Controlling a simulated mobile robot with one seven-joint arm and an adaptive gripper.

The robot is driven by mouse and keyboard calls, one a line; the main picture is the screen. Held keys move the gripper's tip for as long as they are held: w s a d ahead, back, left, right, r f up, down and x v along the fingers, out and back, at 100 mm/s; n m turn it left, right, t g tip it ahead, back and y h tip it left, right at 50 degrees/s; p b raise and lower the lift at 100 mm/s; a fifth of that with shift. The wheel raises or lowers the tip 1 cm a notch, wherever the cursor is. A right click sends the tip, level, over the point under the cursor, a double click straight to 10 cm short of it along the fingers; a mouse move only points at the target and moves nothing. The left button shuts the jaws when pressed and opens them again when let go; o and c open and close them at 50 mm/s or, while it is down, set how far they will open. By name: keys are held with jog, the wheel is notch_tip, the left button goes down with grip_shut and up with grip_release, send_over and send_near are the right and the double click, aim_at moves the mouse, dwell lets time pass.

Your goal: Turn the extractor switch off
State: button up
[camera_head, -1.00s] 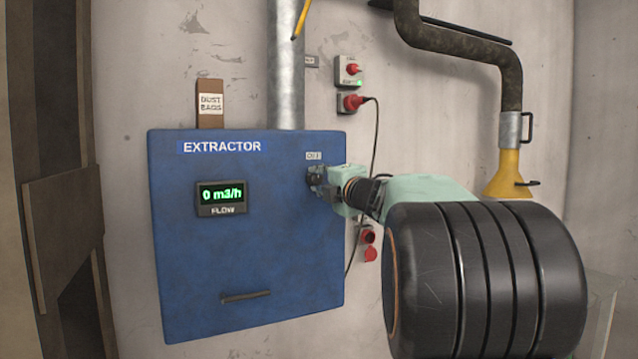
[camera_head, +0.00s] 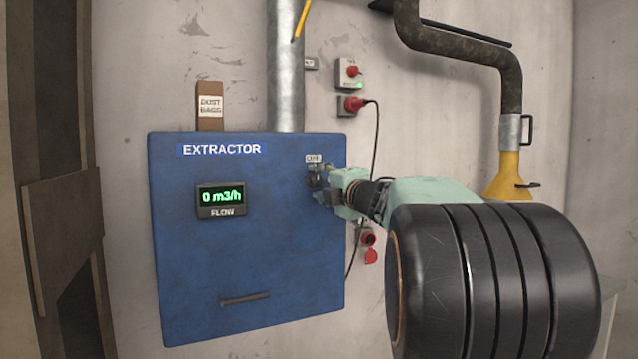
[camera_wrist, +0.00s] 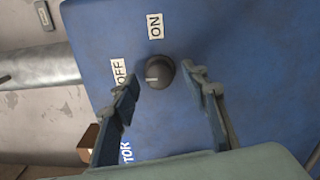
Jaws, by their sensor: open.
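The extractor (camera_head: 190,270) is a blue box on the wall, with a green display (camera_head: 221,196) reading 0 m3/h. Its switch is a dark round knob (camera_head: 315,180) near the box's right edge, also seen in the wrist view (camera_wrist: 159,71). There, the ON label (camera_wrist: 154,26) is above the knob and the OFF label (camera_wrist: 118,73) is to its left. The knob's pale mark points left, toward the OFF side. My gripper (camera_wrist: 163,80) is open, with one finger on each side of the knob and visible gaps between. In the head view my gripper (camera_head: 328,187) is just right of the knob.
A grey pipe (camera_head: 286,70) rises from the box. A bar handle (camera_head: 245,298) is low on the box. A yellow-ended hose (camera_head: 508,175) hangs at right.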

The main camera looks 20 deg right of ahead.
jog(key=s, duration=1.1)
jog(key=shift+s+d, duration=0.2)
jog(key=shift+d+f, duration=0.1)
